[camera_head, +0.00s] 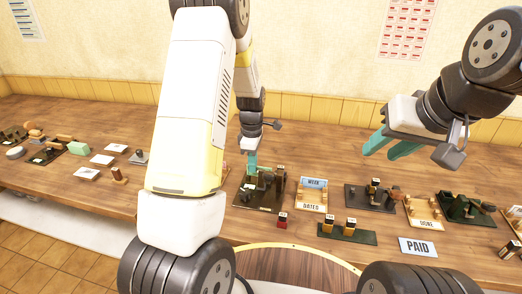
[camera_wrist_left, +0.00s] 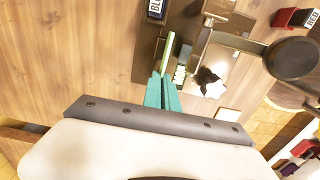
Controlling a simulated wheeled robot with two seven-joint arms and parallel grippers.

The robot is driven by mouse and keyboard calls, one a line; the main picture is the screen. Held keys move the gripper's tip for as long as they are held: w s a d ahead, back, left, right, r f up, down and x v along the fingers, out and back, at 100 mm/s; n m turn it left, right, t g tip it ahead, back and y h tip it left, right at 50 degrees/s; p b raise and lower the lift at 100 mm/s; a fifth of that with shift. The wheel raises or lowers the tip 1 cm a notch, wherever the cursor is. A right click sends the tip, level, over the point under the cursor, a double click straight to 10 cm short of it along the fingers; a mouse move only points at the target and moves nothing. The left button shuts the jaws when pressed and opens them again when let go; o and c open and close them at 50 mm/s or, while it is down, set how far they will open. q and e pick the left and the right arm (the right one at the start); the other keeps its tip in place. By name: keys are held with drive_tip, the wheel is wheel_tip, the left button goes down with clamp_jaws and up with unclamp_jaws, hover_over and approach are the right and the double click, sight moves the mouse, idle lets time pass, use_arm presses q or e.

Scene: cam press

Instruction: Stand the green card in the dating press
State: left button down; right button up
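My left gripper (camera_head: 252,160) reaches down at the dating press (camera_head: 266,188), a dark base with black and brown parts. In the left wrist view, its teal fingers (camera_wrist_left: 163,92) are close together. A thin green strip, which looks like the green card (camera_wrist_left: 168,52), stands edge-on at the fingertips beside the press parts. The press's lever and round black knob (camera_wrist_left: 292,57) lie to its right. I cannot tell whether the card's lower edge touches the press. My right gripper (camera_head: 390,146) is open and empty, above the table's right side.
A "DATED" tray (camera_head: 311,205) stands right of the press, with another dark press (camera_head: 371,198) beyond it. A "DONE" tray (camera_head: 425,222) and a "PAID" sign (camera_head: 417,246) are further right. A small red block (camera_head: 283,220) and a dark green stamp rack (camera_head: 347,235) stand in front.

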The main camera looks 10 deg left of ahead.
use_arm(q)
drive_tip(key=shift+f, duration=0.1)
drive_tip(key=c, duration=1)
unclamp_jaws()
drive_tip(key=shift+c, duration=0.2)
drive_tip(key=shift+r, duration=3.5)
drive_tip(key=s+d+r+m+t+h, duration=0.2)
drive_tip(key=s+r+m+t, duration=0.4)
drive_tip(key=s+r+m, duration=1.2)
drive_tip(key=s+r, duration=0.3)
drive_tip(key=s, duration=0.3)
drive_tip(key=shift+s, duration=0.15)
